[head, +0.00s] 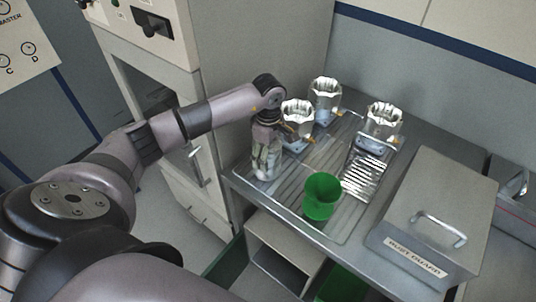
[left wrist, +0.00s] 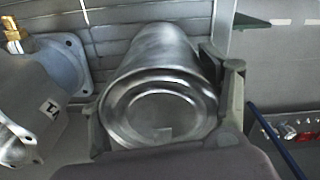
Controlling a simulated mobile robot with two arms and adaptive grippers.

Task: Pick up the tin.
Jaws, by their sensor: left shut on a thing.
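The tin (left wrist: 160,85) is a plain silvery cylinder, seen end-on in the left wrist view, with a ringed round end facing the camera. My left gripper (left wrist: 172,120) is shut on it, with one finger on each side. In the head view my left gripper (head: 266,165) points down over the left end of the ribbed metal tray (head: 290,190), and its fingers and the tin are hard to tell apart. Whether the tin touches the tray is unclear. My right gripper is not in view.
Machined housings stand behind and right of the gripper: one close (head: 298,117), one at the back (head: 324,90), one farther right (head: 383,122). A finned metal block (head: 366,178), a green cup (head: 321,196) and a lidded grey box (head: 435,210) are nearby. A cabinet (head: 195,110) stands left.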

